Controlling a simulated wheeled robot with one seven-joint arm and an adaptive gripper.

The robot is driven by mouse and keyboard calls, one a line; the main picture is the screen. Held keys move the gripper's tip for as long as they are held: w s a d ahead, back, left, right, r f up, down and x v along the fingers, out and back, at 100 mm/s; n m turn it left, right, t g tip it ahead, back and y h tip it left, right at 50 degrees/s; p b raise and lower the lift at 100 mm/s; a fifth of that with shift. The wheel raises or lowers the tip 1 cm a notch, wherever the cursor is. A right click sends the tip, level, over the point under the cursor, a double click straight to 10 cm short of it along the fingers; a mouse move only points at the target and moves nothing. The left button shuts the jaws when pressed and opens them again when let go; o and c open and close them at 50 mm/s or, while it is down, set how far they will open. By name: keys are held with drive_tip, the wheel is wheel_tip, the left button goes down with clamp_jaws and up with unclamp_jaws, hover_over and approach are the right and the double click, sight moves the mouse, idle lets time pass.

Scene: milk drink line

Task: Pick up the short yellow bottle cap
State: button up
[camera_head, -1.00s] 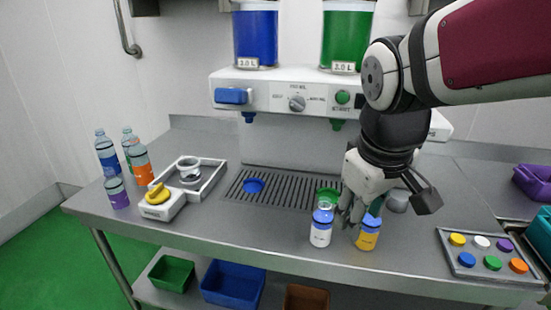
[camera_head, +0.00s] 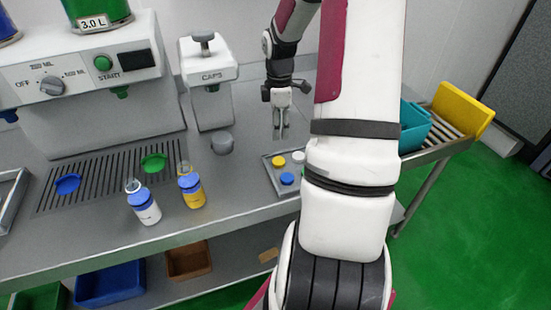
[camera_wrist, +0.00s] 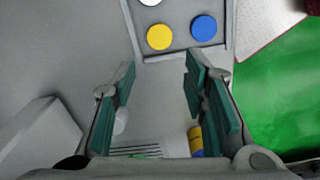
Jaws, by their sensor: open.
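The yellow cap (camera_head: 278,160) lies in the back left of a grey cap tray (camera_head: 270,178), between a white cap (camera_head: 298,156) and a blue cap (camera_head: 287,178). In the wrist view the yellow cap (camera_wrist: 159,37) is near the top, beyond my fingertips, with the blue cap (camera_wrist: 204,28) to its right and the white cap (camera_wrist: 150,2) cut by the top edge. My gripper (camera_head: 281,132) is open and empty, pointing down behind the tray. In the wrist view my gripper's fingers (camera_wrist: 160,68) are well apart. My arm hides the tray's right part.
A caps dispenser (camera_head: 208,85) stands left of my gripper, with a grey round piece (camera_head: 222,143) before it. Teal (camera_head: 413,128) and yellow (camera_head: 463,108) bins are at right.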

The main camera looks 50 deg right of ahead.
hover_over(278, 161)
wheel_tip(278, 161, down, 9)
drive_tip(key=shift+r, duration=0.1)
drive_tip(key=shift+d+f, duration=0.1)
drive_tip(key=shift+f, duration=2.2)
drive_tip(key=c, duration=0.4)
